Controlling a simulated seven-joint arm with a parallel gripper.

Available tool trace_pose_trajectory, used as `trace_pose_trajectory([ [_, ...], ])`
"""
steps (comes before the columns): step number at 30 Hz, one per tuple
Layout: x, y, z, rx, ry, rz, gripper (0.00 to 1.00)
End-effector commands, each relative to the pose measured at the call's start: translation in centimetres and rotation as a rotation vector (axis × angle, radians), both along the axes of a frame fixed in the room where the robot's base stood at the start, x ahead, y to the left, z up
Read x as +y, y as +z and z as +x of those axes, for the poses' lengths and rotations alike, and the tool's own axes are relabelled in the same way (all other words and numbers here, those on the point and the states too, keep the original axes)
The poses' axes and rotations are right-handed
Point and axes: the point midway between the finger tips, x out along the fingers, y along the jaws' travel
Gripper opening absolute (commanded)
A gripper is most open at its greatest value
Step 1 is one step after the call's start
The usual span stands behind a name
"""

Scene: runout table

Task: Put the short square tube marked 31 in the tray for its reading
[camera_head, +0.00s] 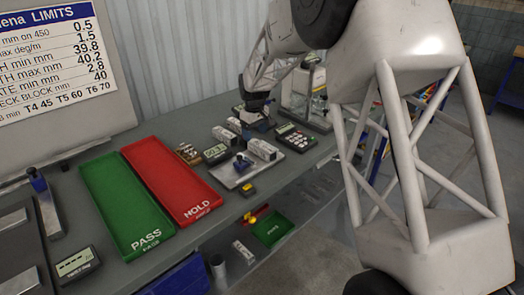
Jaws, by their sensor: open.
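Several short pale square tubes lie on the bench beyond the trays: one (262,149) on a light plate, one (223,135) to its left and one (236,125) just behind. Their marks are too small to read, so I cannot tell which is 31. A green PASS tray (118,210) and a red HOLD tray (172,182) lie side by side, both empty. My gripper (258,117) is small and dark, low over the bench just behind the tubes. It is open; its fingertips are hard to make out.
A display (215,153) reads something I cannot make out; another gauge (75,265) lies at front left. A keypad device (296,137) stands right of the tubes. The limits board (50,60) gives 39.8 min, 40.2 max. A small green tray (272,229) sits lower down.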

Motion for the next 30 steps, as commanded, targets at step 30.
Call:
trace_pose_trajectory([
  [30, 0.1, -3.6, 0.0, -0.001, 0.0, 0.001, 0.62],
])
